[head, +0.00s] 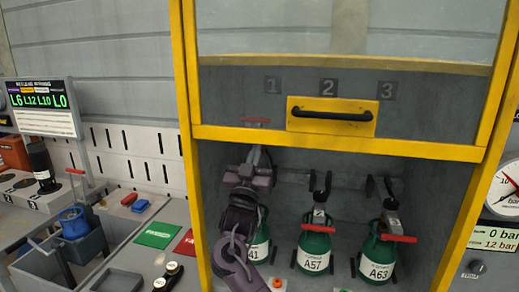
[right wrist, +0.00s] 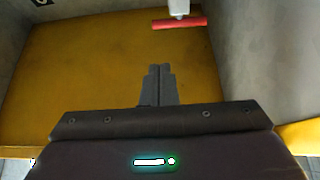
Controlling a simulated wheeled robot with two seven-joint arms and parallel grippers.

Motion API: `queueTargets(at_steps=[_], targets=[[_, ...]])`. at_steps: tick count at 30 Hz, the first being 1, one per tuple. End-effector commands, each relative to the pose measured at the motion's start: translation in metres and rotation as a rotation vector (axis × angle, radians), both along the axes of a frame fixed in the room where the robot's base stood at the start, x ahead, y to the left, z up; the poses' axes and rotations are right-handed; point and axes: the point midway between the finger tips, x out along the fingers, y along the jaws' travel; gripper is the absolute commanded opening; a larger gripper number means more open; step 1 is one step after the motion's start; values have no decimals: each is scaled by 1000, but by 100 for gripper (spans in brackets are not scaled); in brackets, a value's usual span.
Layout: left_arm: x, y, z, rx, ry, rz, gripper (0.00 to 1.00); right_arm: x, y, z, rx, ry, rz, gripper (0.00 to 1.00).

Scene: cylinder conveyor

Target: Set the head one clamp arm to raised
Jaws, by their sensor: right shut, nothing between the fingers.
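The head one clamp arm shows its red bar handle (head: 255,121) high up, under the number 1 and well above the other two handles. In the right wrist view the red bar (right wrist: 180,23) lies level on a pale stem, ahead of my fingertips and apart from them. My right gripper (head: 256,155) is shut and empty, just below that bar; its fingers (right wrist: 160,72) are together. My right arm hides most of the first green cylinder (head: 262,240) and the lower part of head one. My left gripper is not in view.
Green cylinders A57 (head: 314,250) and A63 (head: 377,262) stand at heads two and three, with red handles low across them. A yellow-framed guard with a black handle (head: 331,115) is above the bay. A bench with bins (head: 62,262) is at left, a gauge (head: 507,190) at right.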

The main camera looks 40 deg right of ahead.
Motion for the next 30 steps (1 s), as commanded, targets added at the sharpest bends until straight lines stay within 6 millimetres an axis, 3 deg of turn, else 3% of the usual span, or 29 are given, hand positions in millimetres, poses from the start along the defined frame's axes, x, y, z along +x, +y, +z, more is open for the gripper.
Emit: queueTargets(at_steps=[4, 14, 17, 20, 23, 26, 30], targets=[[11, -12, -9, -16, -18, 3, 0, -13, 15, -9, 1, 0, 1, 0], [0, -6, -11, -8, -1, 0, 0, -18, 22, -11, 3, 6, 4, 0], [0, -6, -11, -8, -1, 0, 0, -14, 27, -28, 30, 56, 57, 0], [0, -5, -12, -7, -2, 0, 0, -9, 44, -71, 102, 191, 187, 0], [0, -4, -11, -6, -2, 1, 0, -14, 75, -135, 205, 401, 356, 0], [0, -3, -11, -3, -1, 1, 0, -37, 111, -198, 311, 637, 506, 0], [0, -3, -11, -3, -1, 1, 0, -95, 156, -271, 436, 969, 644, 0]])
